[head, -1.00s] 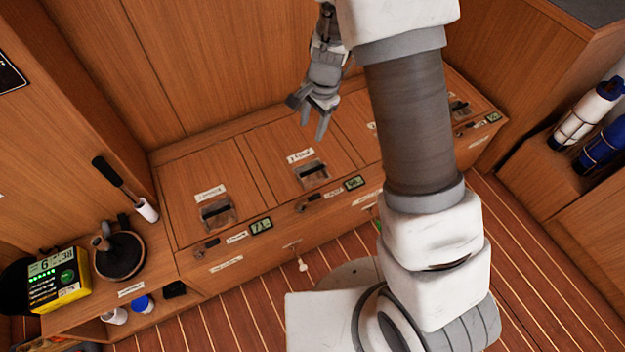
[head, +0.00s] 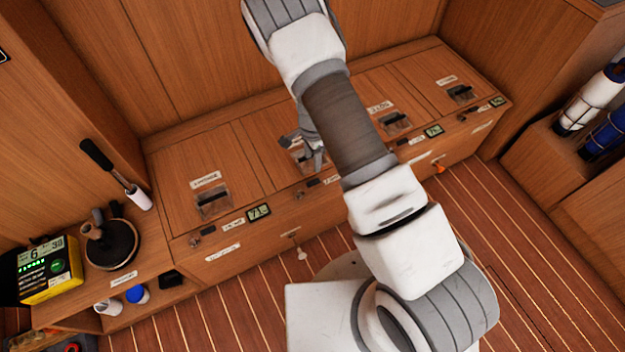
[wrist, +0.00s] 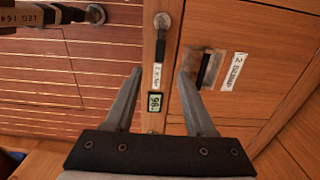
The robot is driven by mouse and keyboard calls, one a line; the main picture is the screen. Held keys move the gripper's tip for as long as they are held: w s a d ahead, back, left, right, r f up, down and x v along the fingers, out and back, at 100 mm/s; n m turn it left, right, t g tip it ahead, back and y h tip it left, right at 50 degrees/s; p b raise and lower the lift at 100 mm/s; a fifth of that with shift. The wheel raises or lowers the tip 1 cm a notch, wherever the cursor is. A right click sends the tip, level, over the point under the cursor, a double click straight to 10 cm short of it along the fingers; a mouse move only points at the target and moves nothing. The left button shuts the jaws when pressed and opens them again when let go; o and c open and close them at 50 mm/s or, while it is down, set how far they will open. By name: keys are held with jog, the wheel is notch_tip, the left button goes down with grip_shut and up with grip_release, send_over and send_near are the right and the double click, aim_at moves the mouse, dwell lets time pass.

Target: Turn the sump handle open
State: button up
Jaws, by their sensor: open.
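The sump hatch is the second lid from the left in the head view. In the wrist view its label (wrist: 231,72) reads roughly "2 SUMP", beside a dark handle bar (wrist: 204,70) in a pale recessed plate. A round lock with a dark lever (wrist: 160,48) sits on the front edge beside a small label and a green display (wrist: 154,103). My gripper (head: 312,158) is over this hatch, partly covering its handle. In the wrist view my open fingers (wrist: 160,70) straddle the front-edge lever and label in the picture, with nothing between them. Contact cannot be told.
Neighbouring hatches have similar handles, such as the left one (head: 212,201). A small pull (head: 301,253) sticks out below the front. The striped floor is mostly clear.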

aim_at(312, 182)
notch_tip(312, 182, down, 12)
jog(key=b, duration=0.2)
jog(key=shift+r+b, duration=0.2)
jog(key=shift+b, duration=0.1)
jog(key=shift+c, duration=0.3)
grip_shut()
dwell(0.9)
